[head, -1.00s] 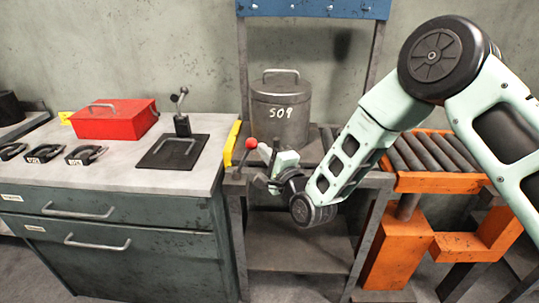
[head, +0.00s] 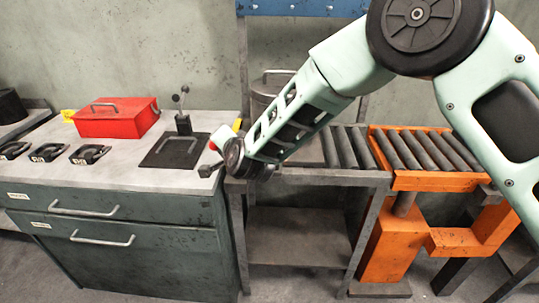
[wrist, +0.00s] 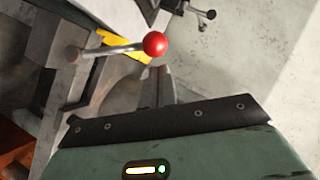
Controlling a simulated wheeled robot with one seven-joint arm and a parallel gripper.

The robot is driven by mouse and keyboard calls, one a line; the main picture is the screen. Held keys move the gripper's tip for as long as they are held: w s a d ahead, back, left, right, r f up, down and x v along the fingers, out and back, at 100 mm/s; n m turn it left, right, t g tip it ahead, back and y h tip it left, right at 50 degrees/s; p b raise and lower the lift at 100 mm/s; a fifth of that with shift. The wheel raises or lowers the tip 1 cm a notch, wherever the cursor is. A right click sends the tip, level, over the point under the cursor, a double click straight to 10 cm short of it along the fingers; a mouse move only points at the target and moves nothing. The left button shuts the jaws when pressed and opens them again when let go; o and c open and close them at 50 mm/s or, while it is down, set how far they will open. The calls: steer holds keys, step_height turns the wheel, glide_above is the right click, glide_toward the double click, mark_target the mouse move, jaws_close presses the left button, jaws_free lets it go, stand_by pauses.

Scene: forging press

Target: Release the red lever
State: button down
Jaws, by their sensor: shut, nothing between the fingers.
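The red lever has a round red knob (wrist: 154,44) on a metal rod. In the wrist view the rod runs left from the knob to a grey mount. In the head view only a small part of the red knob (head: 212,146) shows at the left of my wrist, which hides the rod and mount. My gripper (wrist: 160,72) is shut and empty, its fingertips just below the knob in the wrist view. I cannot tell if they touch it. In the head view my gripper (head: 208,170) is by the cabinet's right edge.
A grey cabinet (head: 120,255) at left carries a red box (head: 117,118), several black clamps and a black plate with a small joystick (head: 183,122). A metal canister (head: 262,101) stands behind my arm. A roller table and an orange roller conveyor (head: 425,180) are at right.

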steer(key=shift+a+f, duration=0.15)
steer(key=shift+a, duration=0.6)
steer(key=shift+a, duration=0.1)
